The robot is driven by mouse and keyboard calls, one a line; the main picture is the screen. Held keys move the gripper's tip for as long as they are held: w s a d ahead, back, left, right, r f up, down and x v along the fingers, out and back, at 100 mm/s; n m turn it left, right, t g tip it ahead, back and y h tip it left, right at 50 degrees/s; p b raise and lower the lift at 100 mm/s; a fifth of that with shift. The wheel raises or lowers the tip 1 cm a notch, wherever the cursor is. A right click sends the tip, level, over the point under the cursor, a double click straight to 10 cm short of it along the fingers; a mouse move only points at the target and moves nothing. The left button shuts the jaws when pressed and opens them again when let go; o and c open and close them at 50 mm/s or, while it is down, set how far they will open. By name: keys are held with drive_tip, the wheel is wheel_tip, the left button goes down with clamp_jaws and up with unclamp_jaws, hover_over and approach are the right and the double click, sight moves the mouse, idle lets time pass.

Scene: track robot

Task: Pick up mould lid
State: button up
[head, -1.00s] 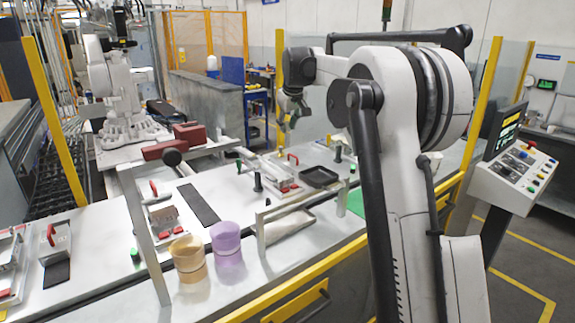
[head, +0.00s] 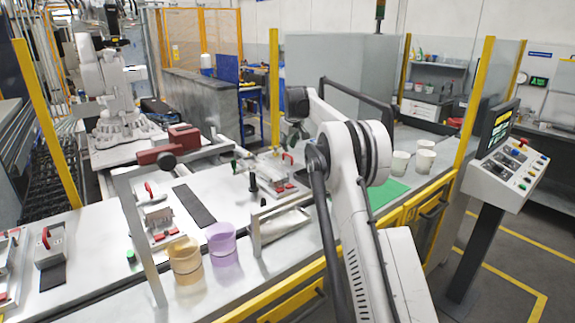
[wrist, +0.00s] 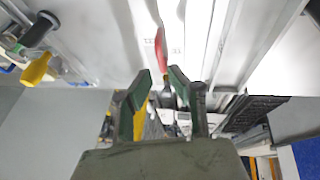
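A mould (head: 287,180) with a lid and a red handle (head: 290,157) stands on the white bench in the head view, just left of my arm. In the wrist view a red handle (wrist: 161,50) stands out beyond my fingertips, in line with the gap between them. My gripper (wrist: 160,77) is open, with green pads on both fingers and nothing between them. In the head view my gripper (head: 296,138) is small, dark and partly hidden by my arm, above the mould area. Whether the fingers touch the handle cannot be told; they look apart.
Other red-handled moulds stand at left (head: 157,213) and far left (head: 52,243). An orange cup (head: 186,262) and a purple cup (head: 222,240) stand in front. White cups (head: 400,163) and a green mat (head: 388,193) lie right of my arm. A metal frame (head: 130,215) rises from the bench.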

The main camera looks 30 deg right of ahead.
sight(288, 156)
drive_tip(key=shift+p+x, duration=0.55)
drive_tip(key=shift+x, duration=2.65)
clamp_jaws()
drive_tip(key=shift+s, duration=0.1)
